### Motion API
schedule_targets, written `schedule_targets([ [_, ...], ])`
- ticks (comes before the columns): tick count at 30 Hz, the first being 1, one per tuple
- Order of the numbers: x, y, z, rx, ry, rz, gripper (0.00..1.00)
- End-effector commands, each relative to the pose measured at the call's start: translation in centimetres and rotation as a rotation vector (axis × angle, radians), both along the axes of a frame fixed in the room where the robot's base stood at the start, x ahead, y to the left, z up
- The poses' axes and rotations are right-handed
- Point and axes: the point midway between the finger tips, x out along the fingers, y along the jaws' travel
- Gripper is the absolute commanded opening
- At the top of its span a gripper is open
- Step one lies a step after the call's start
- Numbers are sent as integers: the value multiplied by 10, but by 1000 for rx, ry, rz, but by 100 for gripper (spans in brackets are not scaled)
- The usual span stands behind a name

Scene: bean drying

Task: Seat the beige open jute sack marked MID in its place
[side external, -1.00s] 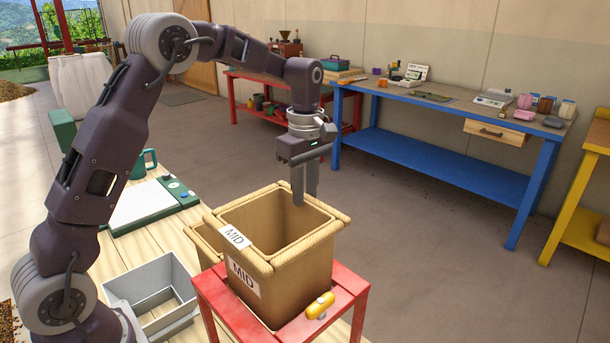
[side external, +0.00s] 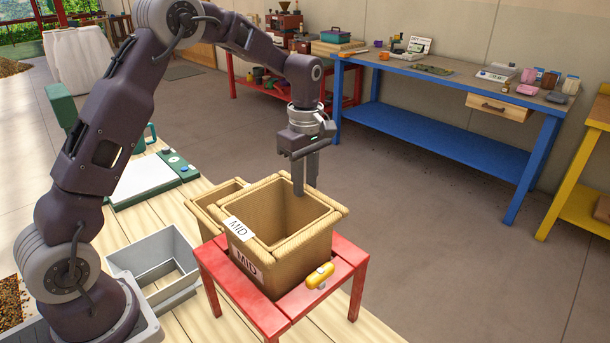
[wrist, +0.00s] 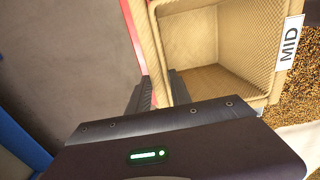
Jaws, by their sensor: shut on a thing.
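The beige open jute sack (side external: 305,243) stands upright over the red stool (side external: 350,262), its mouth facing up. A white MID tag (side external: 238,229) is on its rim, and a second MID label (side external: 248,265) shows lower on the front. The sack also shows in the wrist view (wrist: 205,35), looking empty inside, with its tag at the right. My gripper (side external: 306,178) is shut on the sack's far rim. In the wrist view its fingers (wrist: 160,88) straddle the wall, one inside and one outside. I cannot tell whether the sack's base touches the stool.
A yellow object (side external: 320,275) lies on the stool close to the sack. Another tan open container (side external: 203,213) stands just left, with a grey bin (side external: 155,258) and a green-and-white scale (side external: 145,203) beyond. A blue bench (side external: 440,120) stands at the back; the floor before it is clear.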

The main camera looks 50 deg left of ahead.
Motion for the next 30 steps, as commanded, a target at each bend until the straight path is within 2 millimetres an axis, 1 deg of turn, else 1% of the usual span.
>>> schedule_targets([
  [30,0,0,-51,0,1,0,0],
])
